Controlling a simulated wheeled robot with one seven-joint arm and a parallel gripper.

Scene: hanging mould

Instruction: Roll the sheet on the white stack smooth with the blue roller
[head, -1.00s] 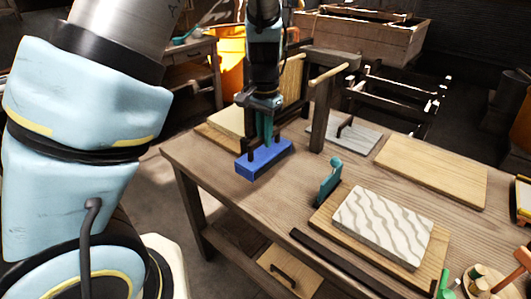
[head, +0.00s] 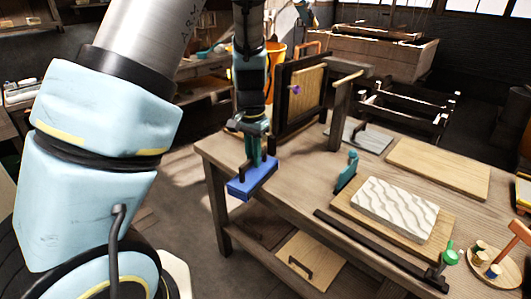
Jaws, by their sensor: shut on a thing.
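The white stack (head: 395,210) lies on a wooden board (head: 345,208) on the right part of the table. Its top shows wavy grey ridges; I cannot tell the sheet apart from the stack. My gripper (head: 254,163) is shut on a dark upright handle of a blue block-shaped tool (head: 252,180). I cannot make out a roller's round shape on it. The tool is held level at the table's front left edge, well left of the stack, partly overlapping the edge in view. A teal tool (head: 347,171) stands upright next to the stack, at its left.
A bare board (head: 440,168) lies behind the stack. A round tray (head: 475,268) with small items is at the right. The table between tool and post is clear.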

